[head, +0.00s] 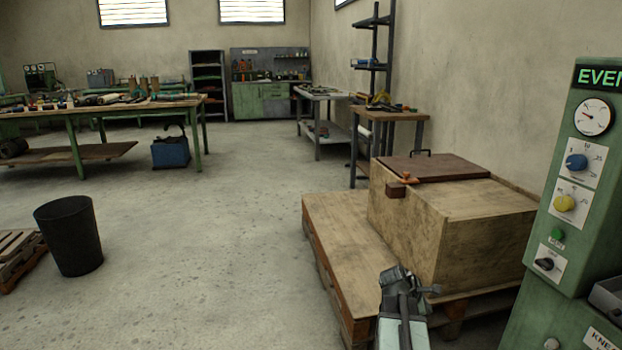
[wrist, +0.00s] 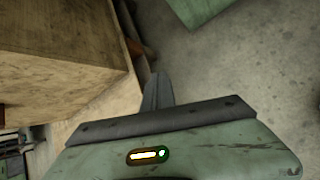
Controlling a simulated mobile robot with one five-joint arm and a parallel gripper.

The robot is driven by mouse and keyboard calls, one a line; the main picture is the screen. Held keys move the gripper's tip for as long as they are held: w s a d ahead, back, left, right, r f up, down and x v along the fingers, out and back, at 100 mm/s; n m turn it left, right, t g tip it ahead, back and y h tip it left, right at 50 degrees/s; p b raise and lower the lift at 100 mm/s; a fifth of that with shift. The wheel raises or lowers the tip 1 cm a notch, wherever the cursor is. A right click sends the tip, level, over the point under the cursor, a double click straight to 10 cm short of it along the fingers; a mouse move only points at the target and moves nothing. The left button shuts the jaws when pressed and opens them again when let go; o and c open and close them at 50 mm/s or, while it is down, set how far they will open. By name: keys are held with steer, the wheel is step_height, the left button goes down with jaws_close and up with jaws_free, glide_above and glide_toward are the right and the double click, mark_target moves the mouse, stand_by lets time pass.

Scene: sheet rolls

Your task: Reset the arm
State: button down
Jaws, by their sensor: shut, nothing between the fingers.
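My gripper (wrist: 157,92) shows in the wrist view as dark grey fingers shut together beyond a dark plate and the green wrist housing. Nothing is between the fingers. In the head view my arm (head: 402,325) rises from the bottom edge, right of centre, in front of the wooden crate. The fingertips are hard to make out there. In the wrist view the fingers point over bare concrete floor, beside a wooden side on the left; I cannot tell whether they touch it.
The wooden crate (head: 478,232) with a brown lid (head: 432,167) stands on a pallet (head: 335,245). A green machine cabinet (head: 560,225) with dials stands close at right. A black bin (head: 70,236) and a long workbench (head: 100,109) are at left. The middle floor (head: 215,235) is clear.

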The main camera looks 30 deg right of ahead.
steer(key=w+a+t+y+p, duration=0.1)
steer(key=w+a, duration=0.3)
steer(key=a, duration=0.7)
steer(key=w+a+y+p, duration=0.2)
steer(key=w+a, duration=0.3)
steer(key=a, duration=0.7)
steer(key=w+a+t+y+p, duration=0.1)
steer(key=w+a, duration=0.3)
steer(key=a, duration=0.7)
steer(key=s+a+m+g+y, duration=0.1)
steer(key=s+a+m+y, duration=0.1)
steer(key=s+a+m, duration=0.35)
steer(key=s+a+m+g+y, duration=0.2)
steer(key=a+m, duration=0.4)
steer(key=a, duration=0.4)
step_height(320, 180, up, 37)
steer(key=p, duration=3.8)
steer(key=shift+w+r+p, duration=0.15)
steer(key=shift+w+p, duration=0.2)
steer(key=shift+p, duration=0.05)
steer(key=shift+a, duration=0.1)
